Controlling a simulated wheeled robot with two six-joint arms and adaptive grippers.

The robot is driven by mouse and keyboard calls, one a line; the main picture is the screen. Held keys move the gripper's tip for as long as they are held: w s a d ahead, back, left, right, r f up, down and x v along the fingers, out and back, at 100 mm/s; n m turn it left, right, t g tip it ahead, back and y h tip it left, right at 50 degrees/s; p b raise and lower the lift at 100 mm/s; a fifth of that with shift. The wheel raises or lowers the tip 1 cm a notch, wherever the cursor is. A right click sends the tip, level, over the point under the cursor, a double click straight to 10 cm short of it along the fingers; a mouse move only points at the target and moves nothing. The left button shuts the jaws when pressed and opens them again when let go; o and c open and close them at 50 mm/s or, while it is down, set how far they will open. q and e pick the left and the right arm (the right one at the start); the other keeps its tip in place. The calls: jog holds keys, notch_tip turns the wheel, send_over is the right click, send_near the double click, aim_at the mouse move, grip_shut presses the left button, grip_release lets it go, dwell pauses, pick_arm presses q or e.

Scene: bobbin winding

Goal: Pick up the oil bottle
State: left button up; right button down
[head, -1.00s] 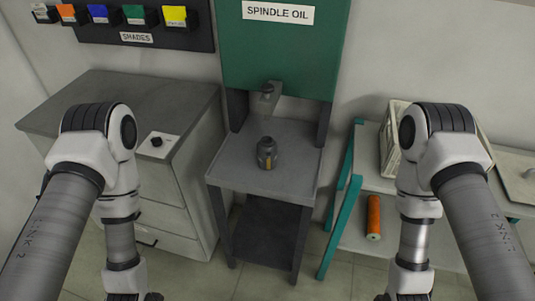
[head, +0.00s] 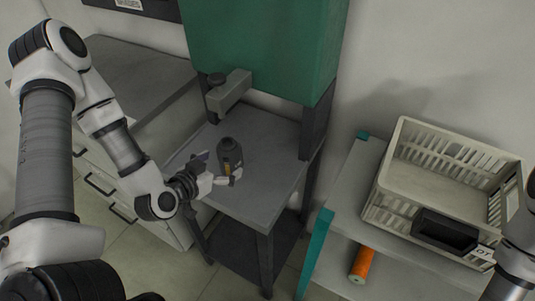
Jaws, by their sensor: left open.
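The oil bottle (head: 230,151), a small dark grey bottle with a yellow mark, stands upright on the grey shelf of the spindle oil stand (head: 262,187). My left gripper (head: 218,169) is open, on the near side of the bottle. One finger points toward the left of the bottle and the other overlaps its lower right in the picture. I cannot tell whether either finger touches it. Part of the bottle's lower body is hidden by the gripper. My right gripper is out of view; only part of that arm shows at the lower right edge.
A grey spout (head: 228,94) juts out above the bottle, under the green panel (head: 262,45). A drawer cabinet (head: 150,80) stands to the left. To the right, a teal-legged table carries a cream crate (head: 393,198); an orange cylinder (head: 361,266) lies lower down.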

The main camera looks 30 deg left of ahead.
aim_at(229, 150)
pick_arm(q)
jog(key=shift+a+n+t+b, duration=0.35)
jog(key=shift+a+b, duration=0.2)
jog(key=shift+a, duration=0.6)
jog(key=shift+w+a+f+b, duration=0.1)
jog(key=shift+w+b, duration=0.2)
jog(key=x, duration=0.6)
jog(key=shift+w+r, duration=0.1)
jog(key=shift+r, duration=0.15)
jog(key=shift+w+f, duration=0.1)
jog(key=c, duration=1.6)
